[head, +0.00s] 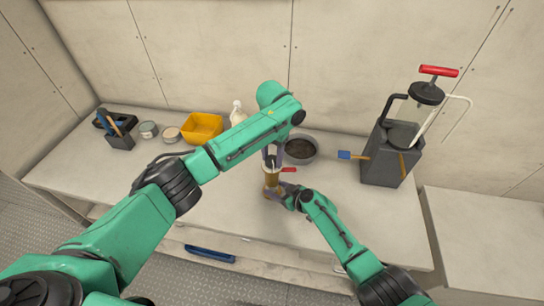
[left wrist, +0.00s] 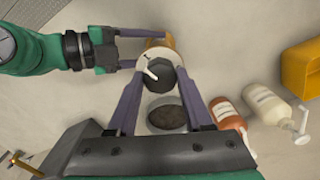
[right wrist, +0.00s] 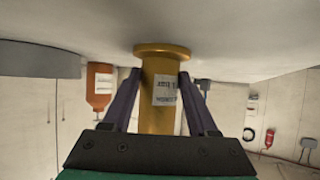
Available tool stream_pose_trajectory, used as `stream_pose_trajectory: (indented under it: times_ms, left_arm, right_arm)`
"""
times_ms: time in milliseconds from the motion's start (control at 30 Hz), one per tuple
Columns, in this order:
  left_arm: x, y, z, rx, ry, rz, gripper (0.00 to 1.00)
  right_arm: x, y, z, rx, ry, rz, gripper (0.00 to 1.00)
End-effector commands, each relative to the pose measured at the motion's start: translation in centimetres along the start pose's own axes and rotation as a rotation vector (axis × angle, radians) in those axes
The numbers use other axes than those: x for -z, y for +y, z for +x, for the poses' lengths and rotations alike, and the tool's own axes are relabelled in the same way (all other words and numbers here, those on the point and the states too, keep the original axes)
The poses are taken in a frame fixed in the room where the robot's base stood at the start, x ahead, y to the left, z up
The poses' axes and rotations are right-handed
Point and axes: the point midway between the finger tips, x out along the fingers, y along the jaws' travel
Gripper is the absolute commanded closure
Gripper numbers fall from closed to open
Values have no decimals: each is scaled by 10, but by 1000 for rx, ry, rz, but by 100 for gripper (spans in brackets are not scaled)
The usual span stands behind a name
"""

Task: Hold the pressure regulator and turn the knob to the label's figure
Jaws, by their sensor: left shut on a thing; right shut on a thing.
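The pressure regulator has a brass-yellow upright body (head: 271,179) on the bench; it fills the middle of the right wrist view (right wrist: 160,112), with a wider flange at one end. A white label (right wrist: 165,91) on the body carries small print that I cannot read. My right gripper (head: 281,192) is shut on the body, one finger on each side. The dark faceted knob (left wrist: 167,77) sits on top, with a white pointer (left wrist: 151,72) and a pale dial (left wrist: 155,54) around it. My left gripper (head: 271,159) is above, shut on the knob. The dial's figures are not readable.
A grey bowl (head: 300,150) stands close behind the regulator. A yellow bin (head: 203,128) and a white pump bottle (head: 238,114) stand back left; an orange bottle (left wrist: 228,117) is near.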

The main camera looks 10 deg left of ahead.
Motion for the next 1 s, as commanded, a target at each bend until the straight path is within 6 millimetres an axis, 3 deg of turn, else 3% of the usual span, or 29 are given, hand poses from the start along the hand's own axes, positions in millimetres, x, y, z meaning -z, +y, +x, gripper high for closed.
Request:
stream_pose_trajectory:
  times_ms: [333,867,900,933,1000]
  left_arm:
    - [0,2,0,-1,-4,149,100]
    - [0,2,0,-2,-3,172,100]
    - [0,2,0,-1,-3,172,34]
    - [0,2,0,-1,-3,172,23]
    - [0,2,0,-1,-2,171,18]
  right_arm:
    - [-2,1,0,-2,-3,0,100]
    - [-2,1,0,-2,-3,0,100]
    - [-2,1,0,-2,-3,0,100]
    - [-2,1,0,-2,-3,0,100]
    - [-2,1,0,-2,-3,0,100]
